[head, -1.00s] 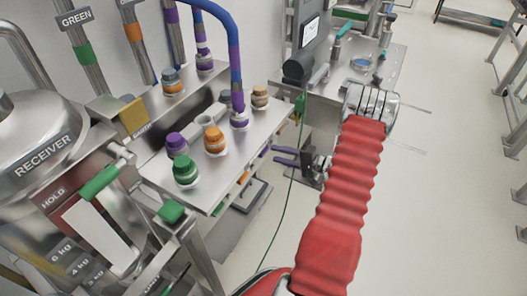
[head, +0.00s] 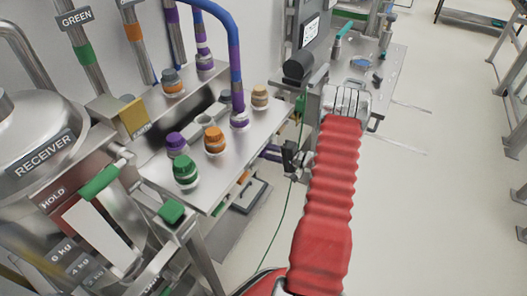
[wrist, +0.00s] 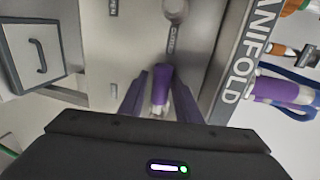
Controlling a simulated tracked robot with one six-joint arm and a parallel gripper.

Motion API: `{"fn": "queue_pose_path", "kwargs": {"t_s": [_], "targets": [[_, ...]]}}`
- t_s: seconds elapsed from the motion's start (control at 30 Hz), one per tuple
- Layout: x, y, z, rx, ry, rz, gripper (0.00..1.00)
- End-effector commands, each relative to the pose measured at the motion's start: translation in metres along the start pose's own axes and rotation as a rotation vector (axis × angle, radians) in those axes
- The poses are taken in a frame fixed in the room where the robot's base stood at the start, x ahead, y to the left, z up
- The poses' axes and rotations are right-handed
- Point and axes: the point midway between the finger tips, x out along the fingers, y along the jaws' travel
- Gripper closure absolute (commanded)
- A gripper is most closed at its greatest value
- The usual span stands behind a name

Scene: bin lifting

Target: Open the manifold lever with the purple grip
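The purple grip (wrist: 162,80) of a manifold lever shows in the wrist view, between the two fingers of my gripper (wrist: 160,100). The fingers are apart, one on each side of the grip, with narrow gaps visible. In the head view my gripper (head: 274,153) is at the front edge of the manifold (head: 225,150), below its top. There the fingers and the purple grip overlap and are hard to tell apart.
An orange lever grip (head: 244,177) is under the same edge. Purple, orange and green capped ports stand on the manifold top, with a blue-purple hose (head: 236,65) behind. A green cable (head: 283,225) hangs below.

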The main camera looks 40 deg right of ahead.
Motion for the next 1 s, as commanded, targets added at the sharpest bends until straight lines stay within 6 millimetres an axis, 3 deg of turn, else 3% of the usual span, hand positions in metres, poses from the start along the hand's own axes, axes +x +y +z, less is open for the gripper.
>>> {"fn": "queue_pose_path", "kwargs": {"t_s": [0.4,1.0], "targets": [[-0.0003,0.0005,0.0000,0.001,0.000,0.001,1.00],[-0.0039,0.0032,-0.0027,-0.010,0.010,0.003,1.00]]}}
